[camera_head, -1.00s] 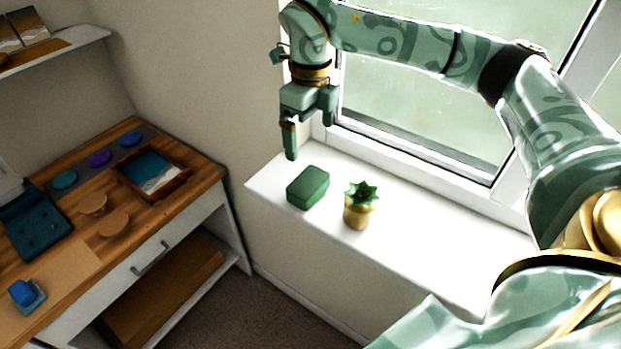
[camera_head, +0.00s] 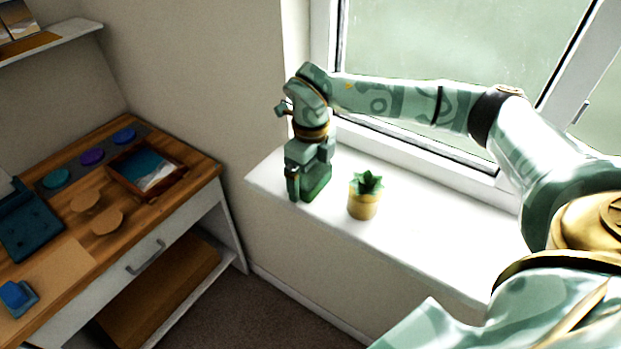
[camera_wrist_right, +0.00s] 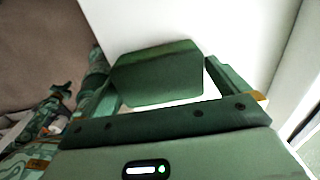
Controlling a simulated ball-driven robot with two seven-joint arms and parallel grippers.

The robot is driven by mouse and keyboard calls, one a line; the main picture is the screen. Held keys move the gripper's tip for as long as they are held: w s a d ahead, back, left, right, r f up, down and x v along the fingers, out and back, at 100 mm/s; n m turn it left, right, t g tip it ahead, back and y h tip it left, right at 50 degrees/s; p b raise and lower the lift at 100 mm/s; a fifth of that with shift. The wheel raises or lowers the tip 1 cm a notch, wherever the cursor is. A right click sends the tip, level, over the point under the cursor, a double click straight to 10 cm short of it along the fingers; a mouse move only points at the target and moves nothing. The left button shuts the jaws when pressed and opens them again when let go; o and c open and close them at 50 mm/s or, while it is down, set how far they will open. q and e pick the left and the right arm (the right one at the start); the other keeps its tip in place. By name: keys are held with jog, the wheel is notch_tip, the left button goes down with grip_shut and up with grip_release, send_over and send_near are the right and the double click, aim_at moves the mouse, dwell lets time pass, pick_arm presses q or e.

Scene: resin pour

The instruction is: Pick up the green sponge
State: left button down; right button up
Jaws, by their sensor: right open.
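The green sponge (camera_head: 318,184) lies on the white window sill, partly hidden behind my right gripper (camera_head: 306,188). In the right wrist view the sponge (camera_wrist_right: 157,72) sits between the two spread fingers of my right gripper (camera_wrist_right: 163,80). A gap of white sill shows between the sponge and the right-hand finger; the left-hand finger is close to the sponge's edge, and I cannot tell if they touch. My right gripper is open and points down at the sponge.
A small plant in a gold pot (camera_head: 363,204) stands on the sill (camera_head: 430,235) just right of the sponge. The window is behind. A wooden desk (camera_head: 75,230) with a framed tray (camera_head: 148,170) and coloured discs stands at left. The sill's right part is clear.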

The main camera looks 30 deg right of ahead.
jog(key=c, duration=0.9)
jog(key=shift+o, duration=0.2)
jog(key=shift+r, duration=0.15)
jog(key=shift+r, duration=0.6)
jog(key=s+a+r, duration=0.1)
jog(key=r, duration=0.1)
jog(key=s+a+r+p, duration=0.1)
jog(key=r, duration=0.2)
jog(key=s+a+r+p, duration=0.1)
jog(key=r, duration=0.1)
jog(key=shift+r, duration=0.15)
jog(key=s+a+r, duration=0.4)
jog(key=s+a, duration=0.2)
jog(key=s, duration=0.1)
jog(key=shift+s+a+r, duration=0.2)
jog(key=shift+a, duration=0.05)
